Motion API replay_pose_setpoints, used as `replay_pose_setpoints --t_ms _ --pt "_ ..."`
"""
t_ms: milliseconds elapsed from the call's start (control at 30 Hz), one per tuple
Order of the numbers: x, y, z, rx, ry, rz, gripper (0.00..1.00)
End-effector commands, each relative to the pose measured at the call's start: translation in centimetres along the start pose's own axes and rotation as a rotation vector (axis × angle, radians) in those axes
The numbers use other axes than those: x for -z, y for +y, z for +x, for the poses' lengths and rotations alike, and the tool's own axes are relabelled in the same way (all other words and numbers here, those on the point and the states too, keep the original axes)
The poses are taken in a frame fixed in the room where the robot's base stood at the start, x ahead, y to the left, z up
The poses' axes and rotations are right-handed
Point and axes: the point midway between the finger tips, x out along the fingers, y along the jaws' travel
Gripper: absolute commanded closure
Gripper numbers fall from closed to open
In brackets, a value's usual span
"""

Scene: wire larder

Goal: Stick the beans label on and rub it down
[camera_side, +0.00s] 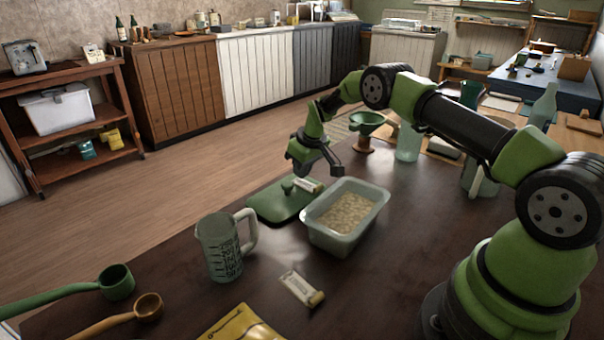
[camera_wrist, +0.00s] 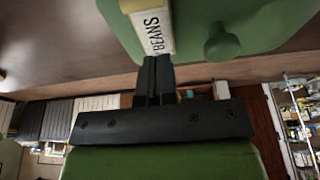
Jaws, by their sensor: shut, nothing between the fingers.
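The green lid (camera_side: 277,203) lies flat on the dark table, with a round knob (camera_wrist: 222,46) on top. A pale label piece printed BEANS (camera_wrist: 153,33) is on the lid; it also shows in the side view (camera_side: 309,185). My gripper (camera_wrist: 154,68) is shut and empty, its fingertips at the near end of the label; I cannot tell whether they touch it. In the side view my gripper (camera_side: 334,170) is low over the lid's far edge. A clear tub (camera_side: 322,239) holding pale beans (camera_side: 347,211) stands open to the right of the lid.
A measuring jug (camera_side: 217,247) stands in front of the lid. Another pale labelled piece (camera_side: 301,288) lies nearer, with a yellow packet (camera_side: 240,325) and two scoops (camera_side: 117,282) at front left. A green funnel (camera_side: 367,122) and bottles stand behind the tub.

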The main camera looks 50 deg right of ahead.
Motion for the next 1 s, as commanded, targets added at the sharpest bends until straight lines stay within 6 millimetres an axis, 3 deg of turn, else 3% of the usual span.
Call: replay_pose_setpoints --t_ms 433,867,1000 --pt "1.5 0.1 -4.5 -0.002 0.004 -0.001 1.0" --pt "1.6 0.0 -5.3 -0.001 0.003 0.001 1.0" --pt "2.3 -0.8 -7.6 0.001 0.02 0.013 1.0"
